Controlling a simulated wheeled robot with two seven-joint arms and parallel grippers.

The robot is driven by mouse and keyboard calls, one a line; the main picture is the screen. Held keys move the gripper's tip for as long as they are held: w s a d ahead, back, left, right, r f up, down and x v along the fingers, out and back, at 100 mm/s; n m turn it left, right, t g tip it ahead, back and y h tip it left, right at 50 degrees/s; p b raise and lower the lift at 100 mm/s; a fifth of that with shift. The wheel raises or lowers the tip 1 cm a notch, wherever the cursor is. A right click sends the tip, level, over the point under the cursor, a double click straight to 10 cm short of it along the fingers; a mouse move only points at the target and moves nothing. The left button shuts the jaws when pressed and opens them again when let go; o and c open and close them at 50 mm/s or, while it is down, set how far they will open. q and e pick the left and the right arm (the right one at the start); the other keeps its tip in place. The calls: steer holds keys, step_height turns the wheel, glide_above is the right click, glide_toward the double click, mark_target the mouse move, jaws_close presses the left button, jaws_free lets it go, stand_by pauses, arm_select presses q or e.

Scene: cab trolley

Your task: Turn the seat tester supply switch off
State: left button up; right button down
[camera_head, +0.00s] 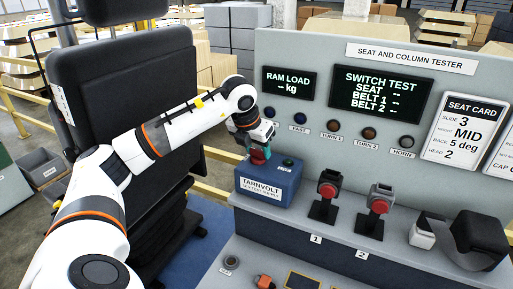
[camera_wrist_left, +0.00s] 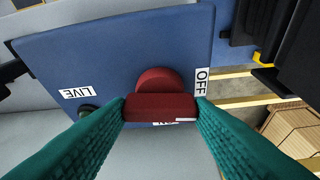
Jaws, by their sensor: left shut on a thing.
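The tester supply is a blue box (camera_head: 270,184) labelled TARNVOLT on the grey console; its blue top face (camera_wrist_left: 110,50) fills much of the left wrist view. A red rotary switch knob (camera_wrist_left: 160,106) sits on it, with a white mark near the right end of its bar. An OFF label (camera_wrist_left: 202,82) is to its right, and another label, apparently ON, is partly hidden beneath the bar. My left gripper (camera_head: 258,153) is shut on the knob, with teal fingers at both ends of the bar. My right gripper is not in view.
A small dark round lamp (camera_wrist_left: 87,108) is by the LIVE label (camera_wrist_left: 75,93). Two red-button buckle stands (camera_head: 379,206) are to the right of the box. The displays (camera_head: 382,94) show dashes. A black seat (camera_head: 120,75) stands left, behind my arm.

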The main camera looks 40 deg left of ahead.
arm_select(q)
steer(key=shift+n+y, duration=0.3)
steer(key=shift+n, duration=0.6)
steer(key=o, duration=1)
steer(key=b+v, duration=0.1)
steer(key=v, duration=1.1)
steer(key=shift+w, duration=0.2)
